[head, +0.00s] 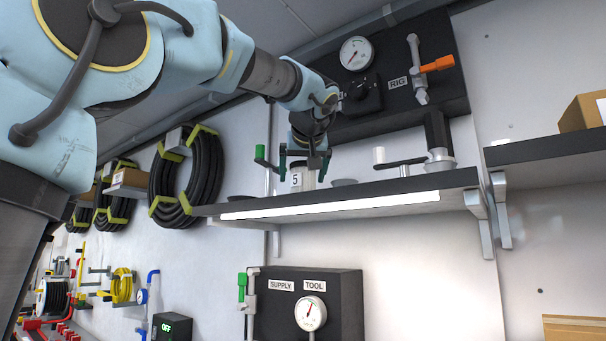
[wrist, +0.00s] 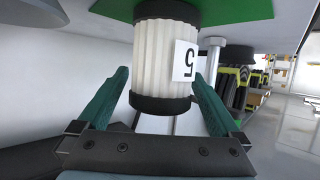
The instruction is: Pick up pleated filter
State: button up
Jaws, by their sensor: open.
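The pleated filter (wrist: 155,55) is a white ribbed cylinder with black end caps and a label bearing a 5. In the wrist view it is upside down, with its far cap against a green surface (wrist: 235,10). In the head view the filter (head: 303,180) stands on the lit shelf, partly hidden by my gripper. My gripper (head: 305,164) is above it, pointing down. In the wrist view the two green fingers of my gripper (wrist: 161,80) are spread on either side of the filter's near end, with visible gaps between them and it.
The shelf (head: 350,193) also carries dark dishes (head: 344,182) and a black-handled fitting (head: 438,160) to the right. A gauge panel labelled RIG (head: 397,82) is on the wall behind. A second shelf (head: 550,148) with a box (head: 585,112) is at right. Coiled hoses (head: 185,178) hang left.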

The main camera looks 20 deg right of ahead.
jog(key=shift+w+f, duration=0.15)
jog(key=shift+w, duration=0.15)
jog(key=shift+c, duration=0.2)
jog(key=c, duration=1.3)
